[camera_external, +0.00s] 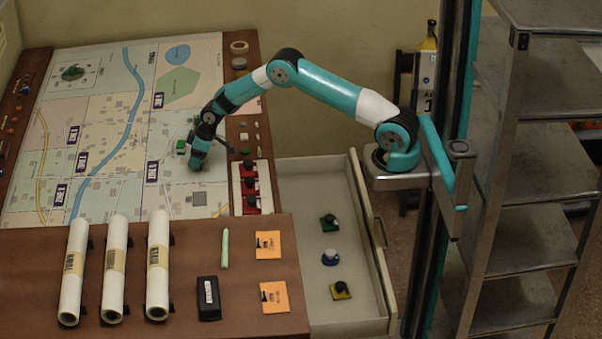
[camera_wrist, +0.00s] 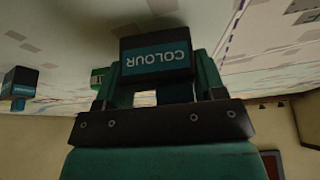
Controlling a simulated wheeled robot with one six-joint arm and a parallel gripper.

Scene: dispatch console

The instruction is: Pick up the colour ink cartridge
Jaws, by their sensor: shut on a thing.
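The colour ink cartridge (camera_wrist: 157,55) is a black block with a teal label reading COLOUR, upside down in the wrist view. My gripper (camera_wrist: 160,85) is shut on it, with a finger at each side. In the external view my gripper (camera_external: 196,166) hangs low over the right part of the map; I cannot make out the cartridge there. A second dark block with a teal label (camera_wrist: 18,88) shows at the left of the wrist view, apart from my gripper.
A small green item (camera_external: 181,147) is by my gripper on the map board (camera_external: 110,130). A white tray with red items (camera_external: 250,187) lies to the right. An open drawer (camera_external: 310,190) holds green, blue and yellow pieces. Paper rolls (camera_external: 115,270) and a black eraser-like block (camera_external: 208,298) are in front.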

